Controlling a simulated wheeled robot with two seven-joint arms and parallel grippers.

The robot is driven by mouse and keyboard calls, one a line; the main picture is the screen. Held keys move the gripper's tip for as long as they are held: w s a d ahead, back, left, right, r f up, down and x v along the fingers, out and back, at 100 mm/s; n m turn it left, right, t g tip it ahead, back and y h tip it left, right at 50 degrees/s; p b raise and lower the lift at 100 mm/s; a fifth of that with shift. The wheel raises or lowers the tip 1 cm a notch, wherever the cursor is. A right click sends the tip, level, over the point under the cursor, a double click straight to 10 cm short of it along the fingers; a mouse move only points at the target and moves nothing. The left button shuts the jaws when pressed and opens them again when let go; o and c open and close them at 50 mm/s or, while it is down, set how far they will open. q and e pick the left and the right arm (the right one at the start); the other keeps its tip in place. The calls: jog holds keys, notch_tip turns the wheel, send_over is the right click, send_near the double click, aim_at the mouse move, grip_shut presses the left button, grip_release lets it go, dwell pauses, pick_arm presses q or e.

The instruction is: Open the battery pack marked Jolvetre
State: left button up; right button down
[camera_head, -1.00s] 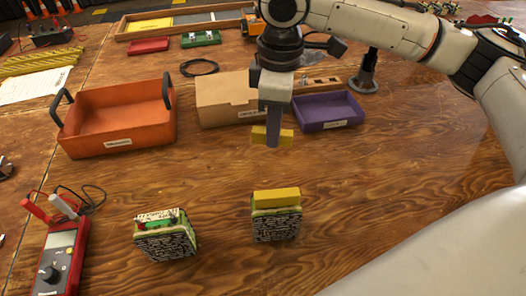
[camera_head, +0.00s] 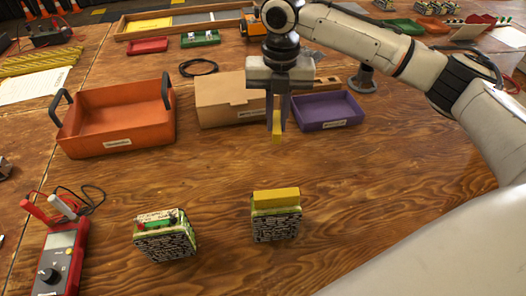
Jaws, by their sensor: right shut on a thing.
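Two battery packs stand on the wooden bench. The left pack (camera_head: 166,243) has no cover, and red and green parts show on its top. The right pack (camera_head: 275,226) has a yellow cover (camera_head: 277,199) on top. Their printed sides are too small to read, so I cannot tell which is marked Jolvetre. My right gripper (camera_head: 278,117) is shut on a yellow cover (camera_head: 276,137), seen nearly end-on. It holds this above the bench, in front of the cardboard box and well behind the packs. My left gripper is not in view.
An orange tray (camera_head: 88,146) stands at left. A cardboard box (camera_head: 216,105) and a purple tray (camera_head: 333,127) stand behind my right gripper. A red multimeter (camera_head: 62,259) with leads lies at front left. The bench between trays and packs is clear.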

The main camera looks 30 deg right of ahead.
aim_at(276, 158)
jog(key=shift+w+d+f+n, duration=0.15)
jog(key=shift+d+f+n, duration=0.1)
jog(key=shift+n, duration=0.35)
jog(key=shift+w+d+f+n, duration=0.1)
jog(key=shift+d+f+n, duration=0.1)
jog(key=shift+n, duration=0.4)
notch_tip(276, 158, down, 10)
jog(key=shift+r+b, duration=0.1)
jog(key=shift+b, duration=0.3)
jog(key=c, duration=1.8)
grip_release()
jog(key=shift+f, duration=0.2)
jog(key=shift+o, duration=0.4)
notch_tip(276, 158, up, 12)
jog(key=shift+r+p, duration=0.2)
jog(key=shift+p, duration=0.25)
